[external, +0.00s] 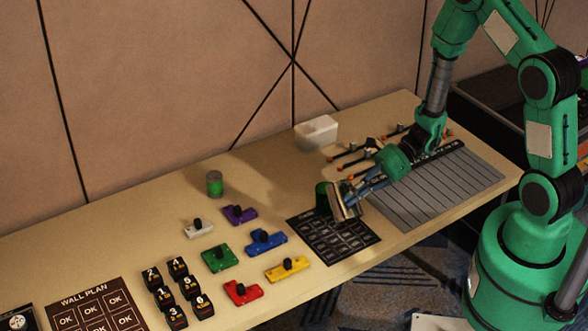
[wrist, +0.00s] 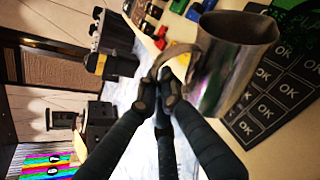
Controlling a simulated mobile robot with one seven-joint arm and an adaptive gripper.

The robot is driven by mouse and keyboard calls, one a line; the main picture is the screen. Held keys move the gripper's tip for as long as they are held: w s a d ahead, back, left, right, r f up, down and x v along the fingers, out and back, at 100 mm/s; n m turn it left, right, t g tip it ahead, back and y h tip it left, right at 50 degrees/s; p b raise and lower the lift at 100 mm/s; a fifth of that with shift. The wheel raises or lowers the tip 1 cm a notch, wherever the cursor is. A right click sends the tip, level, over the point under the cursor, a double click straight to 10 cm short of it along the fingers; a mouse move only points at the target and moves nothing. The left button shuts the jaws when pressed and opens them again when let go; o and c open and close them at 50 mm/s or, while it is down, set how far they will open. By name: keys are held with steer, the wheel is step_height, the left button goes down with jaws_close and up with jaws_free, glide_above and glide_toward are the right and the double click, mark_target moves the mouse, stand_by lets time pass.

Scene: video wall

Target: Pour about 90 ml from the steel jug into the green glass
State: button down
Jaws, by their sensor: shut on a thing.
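My gripper (external: 352,193) is shut on the handle of the steel jug (external: 341,205), above the dark mat. The jug looks tilted in the external view, close beside a dark green glass (external: 321,196); I cannot tell whether they touch. In the wrist view my gripper (wrist: 165,82) holds the handle, with the jug (wrist: 228,70) to its right. Dark green, probably the glass (wrist: 296,14), shows past the jug's rim. I see no stream of liquid, and the levels in the jug and glass are hidden.
The dark mat (external: 333,244) has OK cells. A green can-like cylinder (external: 214,184) stands farther left. Several coloured blocks with black knobs, including a blue one (external: 266,241), lie left of the mat. A white bin (external: 316,132) and cables are behind; a grey ruled panel (external: 440,190) lies right.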

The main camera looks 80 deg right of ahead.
mark_target(353, 215)
steer(key=shift+f+b, duration=0.2)
steer(key=shift+b, duration=0.15)
steer(key=b, duration=0.1)
steer(key=f+b, duration=0.1)
steer(key=f+n+b, duration=0.1)
steer(key=shift+s+a+t+h, duration=0.25)
steer(key=shift+a+t+h, duration=0.05)
steer(key=shift+a+h, duration=0.1)
steer(key=b, duration=0.2)
steer(key=f+n+b, duration=0.1)
steer(key=shift+s+a+f+h+b, duration=0.15)
steer(key=shift+s+a+h+b, duration=0.15)
steer(key=shift+h+b, duration=0.1)
steer(key=shift+s+a+f+n+t+h+b, duration=0.35)
steer(key=shift+s+a+f+n+b, duration=0.15)
steer(key=shift+f, duration=0.35)
steer(key=shift+s+a+f+n+t+h+b, duration=0.25)
steer(key=shift+a+f+n+t+b, duration=0.15)
steer(key=shift+a+f+n, duration=0.35)
steer(key=shift+s+a+f+n+t+h+b, duration=0.35)
steer(key=shift+s+f+n+b, duration=0.1)
steer(key=shift+f, duration=0.5)
steer(key=shift+s+a+f+n+t+h, duration=0.1)
steer(key=shift+a+f+n+t+h, duration=0.15)
steer(key=shift+f+n, duration=0.25)
steer(key=shift+s+a+f+n+t+h, duration=0.1)
steer(key=shift+f+n+t, duration=0.2)
steer(key=shift+f, duration=0.35)
steer(key=shift+r, duration=0.1)
